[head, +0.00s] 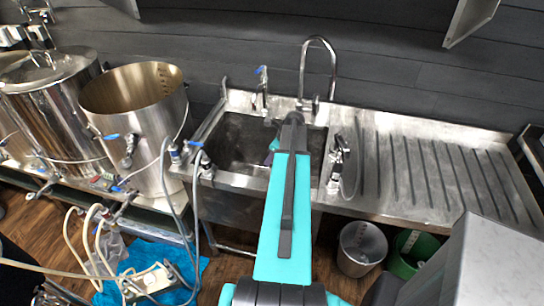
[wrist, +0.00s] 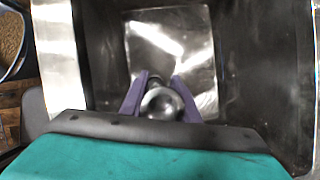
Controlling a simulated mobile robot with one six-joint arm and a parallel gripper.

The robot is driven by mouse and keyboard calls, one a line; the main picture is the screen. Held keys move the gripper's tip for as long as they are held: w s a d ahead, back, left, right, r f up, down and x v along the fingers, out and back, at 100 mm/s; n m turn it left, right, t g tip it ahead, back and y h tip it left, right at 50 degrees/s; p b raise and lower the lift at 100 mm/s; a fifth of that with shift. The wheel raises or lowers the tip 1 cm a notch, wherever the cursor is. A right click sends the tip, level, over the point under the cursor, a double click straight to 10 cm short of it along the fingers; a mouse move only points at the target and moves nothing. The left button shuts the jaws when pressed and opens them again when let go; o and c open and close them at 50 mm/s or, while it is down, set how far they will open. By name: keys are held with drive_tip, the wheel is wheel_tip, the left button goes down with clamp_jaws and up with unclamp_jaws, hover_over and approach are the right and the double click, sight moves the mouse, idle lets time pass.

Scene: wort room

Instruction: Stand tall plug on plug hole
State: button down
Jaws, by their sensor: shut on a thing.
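The tall plug (wrist: 162,103) shows end-on in the wrist view as a round, shiny grey thing between the purple fingers. My gripper (wrist: 160,82) is shut on it, inside the sink basin (wrist: 116,50). In the head view the sink basin (head: 235,139) lies below the tall tap, and my arm hides its right part and most of my gripper. The plug hole cannot be made out in either view. A small dark patch lies just beyond the plug, and I cannot tell what it is. Whether the plug touches the basin floor cannot be told.
A tall curved tap (head: 303,75) stands behind the basin. A side tap (head: 338,155) with a hose is at its right. A ribbed drainboard (head: 435,175) lies to the right. An open steel pot (head: 140,115) stands left. Hoses (head: 180,215) hang at the basin's front left.

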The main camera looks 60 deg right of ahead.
wheel_tip(320, 180, down, 11)
drive_tip(key=b, duration=0.5)
drive_tip(key=shift+r, duration=0.2)
idle(0.5)
drive_tip(key=shift+f, duration=0.25)
idle(2.0)
drive_tip(key=c, duration=1.3)
unclamp_jaws()
drive_tip(key=b+v, duration=0.3)
drive_tip(key=v, duration=1)
drive_tip(key=shift+s+r, duration=0.15)
drive_tip(key=shift+r, duration=0.2)
